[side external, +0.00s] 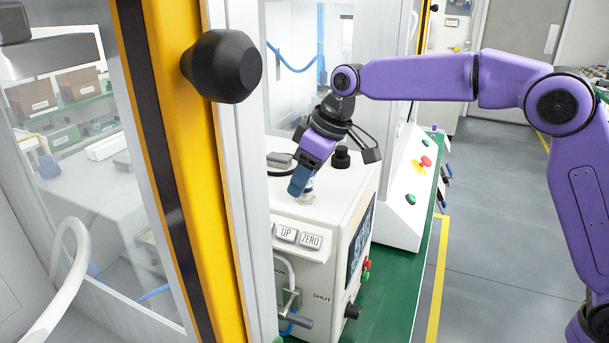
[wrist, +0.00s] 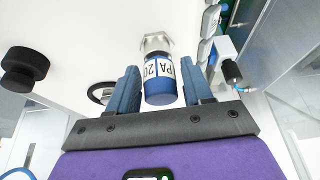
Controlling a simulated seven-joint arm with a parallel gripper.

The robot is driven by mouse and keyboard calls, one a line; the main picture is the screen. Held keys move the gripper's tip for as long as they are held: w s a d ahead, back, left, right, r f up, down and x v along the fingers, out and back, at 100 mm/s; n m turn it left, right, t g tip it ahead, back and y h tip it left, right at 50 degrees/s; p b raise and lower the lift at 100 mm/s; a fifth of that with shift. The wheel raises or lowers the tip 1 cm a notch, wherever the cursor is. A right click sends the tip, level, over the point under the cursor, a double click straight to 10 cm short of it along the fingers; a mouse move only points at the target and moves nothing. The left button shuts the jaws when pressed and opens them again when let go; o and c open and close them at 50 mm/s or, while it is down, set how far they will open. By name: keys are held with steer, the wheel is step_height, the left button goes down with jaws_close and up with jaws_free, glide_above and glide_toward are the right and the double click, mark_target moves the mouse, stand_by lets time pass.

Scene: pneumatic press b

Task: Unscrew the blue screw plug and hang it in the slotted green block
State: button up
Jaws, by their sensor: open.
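The blue screw plug (wrist: 160,85) has a white band with black lettering, partly readable as "PA 20". In the wrist view it sits on a silver hex fitting (wrist: 156,43) on the white machine. My gripper (wrist: 161,75) is open, with one blue finger on each side of the plug and a visible gap at both sides. In the side view my gripper (side external: 300,186) points down at the top of the white machine, and its fingers mostly hide the plug. I cannot clearly make out the slotted green block in either view.
The white press box (side external: 325,230) has UP and ZERO buttons (side external: 298,236) on its front. A black knob (side external: 341,157) stands on its top, close to my gripper. A yellow frame post (side external: 190,150) with a large black knob (side external: 222,66) stands in the left foreground.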

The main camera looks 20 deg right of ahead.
steer(key=shift+m+h, duration=0.3)
steer(key=shift+m, duration=0.5)
steer(key=shift+m+t+h, duration=0.3)
steer(key=shift+m+t, duration=0.1)
steer(key=shift+m, duration=0.4)
steer(key=c, duration=0.6)
steer(key=shift+n+g, duration=0.3)
steer(key=shift+n, duration=0.6)
steer(key=shift+y, duration=0.4)
steer(key=shift+n, duration=0.8)
steer(key=shift+g, duration=0.3)
